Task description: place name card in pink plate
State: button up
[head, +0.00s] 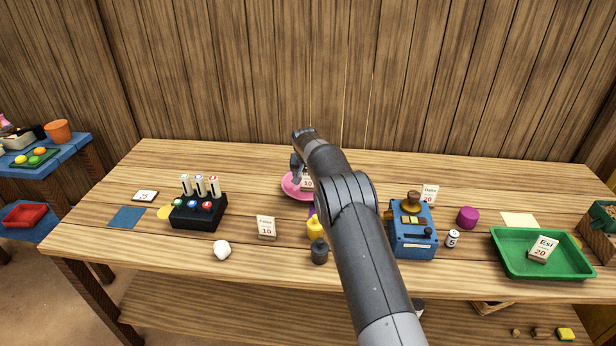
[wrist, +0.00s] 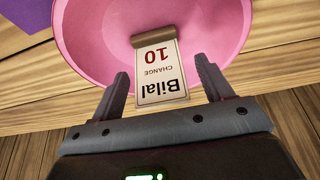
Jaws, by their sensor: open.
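The name card (wrist: 160,72) reads "Bilal 10 CHANGE" and is white with a tan top edge. In the wrist view it is at the pink plate (wrist: 95,35), overlapping its inner surface and the rim nearest my gripper. My gripper (wrist: 163,80) is open, with one finger on each side of the card and gaps between. I cannot tell whether the card rests fully on the plate. In the head view the pink plate (head: 289,187) is at the back middle of the table, partly hidden by my arm, and the card (head: 308,184) shows beside my gripper (head: 299,172).
Another card (head: 266,227) stands left of my arm, near a yellow item (head: 314,227) and a dark weight (head: 319,251). A black rack (head: 199,212) is further left. A blue machine (head: 412,234) and a green tray (head: 507,264) stand right.

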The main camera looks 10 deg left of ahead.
notch_tip(320, 180, up, 7)
jog(key=shift+f, duration=0.2)
jog(key=shift+r, duration=0.2)
